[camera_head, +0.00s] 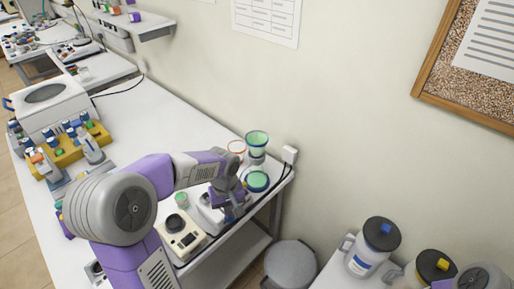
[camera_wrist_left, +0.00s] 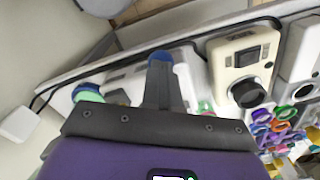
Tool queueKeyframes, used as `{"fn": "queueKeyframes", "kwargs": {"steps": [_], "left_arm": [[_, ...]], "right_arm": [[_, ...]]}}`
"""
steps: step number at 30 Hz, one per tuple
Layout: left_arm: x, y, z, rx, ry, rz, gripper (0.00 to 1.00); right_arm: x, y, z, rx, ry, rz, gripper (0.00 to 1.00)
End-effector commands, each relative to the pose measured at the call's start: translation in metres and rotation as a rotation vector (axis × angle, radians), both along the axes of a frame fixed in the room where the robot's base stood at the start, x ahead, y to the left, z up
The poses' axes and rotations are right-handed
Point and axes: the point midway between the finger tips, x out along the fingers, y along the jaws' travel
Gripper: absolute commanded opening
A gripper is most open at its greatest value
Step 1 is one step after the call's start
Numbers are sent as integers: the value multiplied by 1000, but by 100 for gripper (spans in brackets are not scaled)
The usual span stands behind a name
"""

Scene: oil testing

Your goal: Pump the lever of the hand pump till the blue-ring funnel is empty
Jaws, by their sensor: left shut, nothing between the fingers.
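The blue-ring funnel (camera_head: 257,139) stands near the wall end of the bench, with green liquid showing inside it. Below it a blue-rimmed vessel (camera_head: 257,181) also holds green liquid. A white device (camera_head: 211,214), which looks like the hand pump, sits on the bench under my left gripper (camera_head: 230,198). The gripper is shut and empty, pointing down beside the vessel. In the left wrist view its dark fingers (camera_wrist_left: 163,88) are together, with a blue round end (camera_wrist_left: 160,57) just beyond them. I cannot tell whether they touch it. The lever is mostly hidden. My right gripper is not in view.
A cream instrument with a dark knob (camera_head: 183,231) and a small green cup (camera_head: 181,199) are close by. A wall socket (camera_head: 290,155) with a cable is at the bench corner.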

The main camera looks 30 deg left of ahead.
Motion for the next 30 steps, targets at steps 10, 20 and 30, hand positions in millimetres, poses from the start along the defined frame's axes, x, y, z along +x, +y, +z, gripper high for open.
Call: {"fn": "queueKeyframes", "kwargs": {"steps": [10, 20, 30], "left_arm": [[0, 0, -1, 1, 1, 0, 0], [2, 6, 27, 0, 0, 3, 0], [4, 14, 60, 0, 0, 1, 0]], "right_arm": [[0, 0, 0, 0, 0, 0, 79], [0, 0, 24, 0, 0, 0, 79], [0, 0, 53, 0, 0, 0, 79]]}}
